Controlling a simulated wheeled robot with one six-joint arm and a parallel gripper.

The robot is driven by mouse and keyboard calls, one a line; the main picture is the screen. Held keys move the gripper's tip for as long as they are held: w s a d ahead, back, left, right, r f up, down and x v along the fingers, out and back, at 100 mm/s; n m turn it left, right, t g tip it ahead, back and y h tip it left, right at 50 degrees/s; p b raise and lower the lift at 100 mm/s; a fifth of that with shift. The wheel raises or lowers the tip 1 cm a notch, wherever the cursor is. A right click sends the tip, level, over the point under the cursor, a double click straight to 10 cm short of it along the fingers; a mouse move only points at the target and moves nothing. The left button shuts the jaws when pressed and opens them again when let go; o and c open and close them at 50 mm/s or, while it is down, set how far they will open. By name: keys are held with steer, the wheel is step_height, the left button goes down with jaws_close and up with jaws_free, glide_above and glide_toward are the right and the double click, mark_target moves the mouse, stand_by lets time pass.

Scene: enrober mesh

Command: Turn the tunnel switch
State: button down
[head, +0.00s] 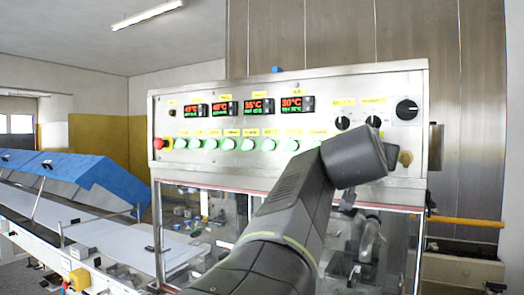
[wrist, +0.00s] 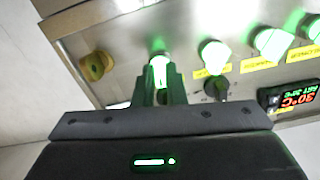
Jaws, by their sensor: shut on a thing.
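My gripper (wrist: 161,76) is in the wrist view, its two dark fingers reaching up from the palm. The fingers are shut on a green-lit switch (wrist: 160,58) at the end of a row on the control panel. This switch is partly hidden by the fingers, and I cannot read which label belongs to it. In the head view my own arm and wrist cover the gripper and that end of the row. The panel (head: 230,165) is a metal face with several green-lit switches (head: 247,144).
Beside the held switch are a lit switch (wrist: 213,55), a black knob (wrist: 215,88) and a yellowish knob (wrist: 95,66). In the head view a large black knob (head: 407,109), a red button (head: 158,143) and a temperature display (head: 291,104) show. A blue-covered conveyor (head: 90,167) stands left.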

steer(key=shift+d+n+p, duration=0.1)
steer(key=shift+n+p, duration=0.35)
steer(key=shift+n, duration=3.45)
steer(key=c, duration=1.5)
jaws_free()
steer(key=shift+s, duration=0.15)
